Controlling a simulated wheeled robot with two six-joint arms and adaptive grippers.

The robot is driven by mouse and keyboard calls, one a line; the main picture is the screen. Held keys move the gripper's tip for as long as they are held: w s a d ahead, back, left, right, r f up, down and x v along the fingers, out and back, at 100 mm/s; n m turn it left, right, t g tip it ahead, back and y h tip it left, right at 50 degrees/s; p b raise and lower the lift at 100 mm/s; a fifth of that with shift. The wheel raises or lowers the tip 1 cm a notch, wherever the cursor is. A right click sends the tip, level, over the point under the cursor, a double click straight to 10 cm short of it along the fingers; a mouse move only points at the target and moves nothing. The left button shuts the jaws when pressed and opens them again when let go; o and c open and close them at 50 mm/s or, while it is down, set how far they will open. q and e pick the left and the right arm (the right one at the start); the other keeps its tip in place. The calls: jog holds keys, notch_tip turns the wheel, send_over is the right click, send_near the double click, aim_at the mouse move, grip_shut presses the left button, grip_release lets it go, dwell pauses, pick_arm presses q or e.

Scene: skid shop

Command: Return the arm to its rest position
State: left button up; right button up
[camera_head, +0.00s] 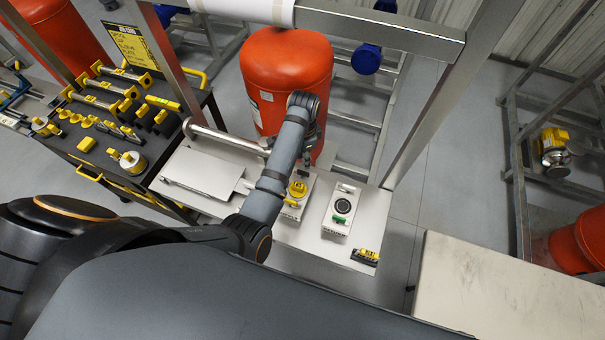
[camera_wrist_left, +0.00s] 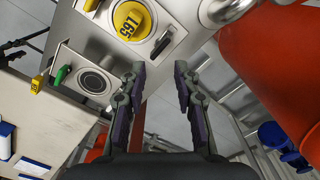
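My left arm (camera_head: 276,165) reaches from the lower left over the metal bench (camera_head: 285,236) toward the red tank. My left gripper (camera_wrist_left: 160,75) shows in the left wrist view with its two fingers apart and nothing between them. It is above the bench, near its far edge. In the head view its fingers are small and partly hidden by the wrist. Below and beside it lies a plate with a yellow round tag (camera_wrist_left: 132,20), which also shows in the head view (camera_head: 298,188). My right gripper is not in view.
The red tank (camera_head: 287,78) stands close behind the wrist. A plate with a black ring and green piece (camera_head: 342,207) and a small black-and-yellow block (camera_head: 366,256) sit on the bench. A metal post (camera_head: 440,95) rises at the right. A tool cart (camera_head: 105,130) stands left.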

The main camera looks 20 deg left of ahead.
pick_arm(q)
jog(key=n, duration=0.5)
jog(key=shift+r+n, duration=0.35)
jog(key=shift+n, duration=0.05)
jog(key=n, duration=0.4)
jog(key=shift+r, duration=0.4)
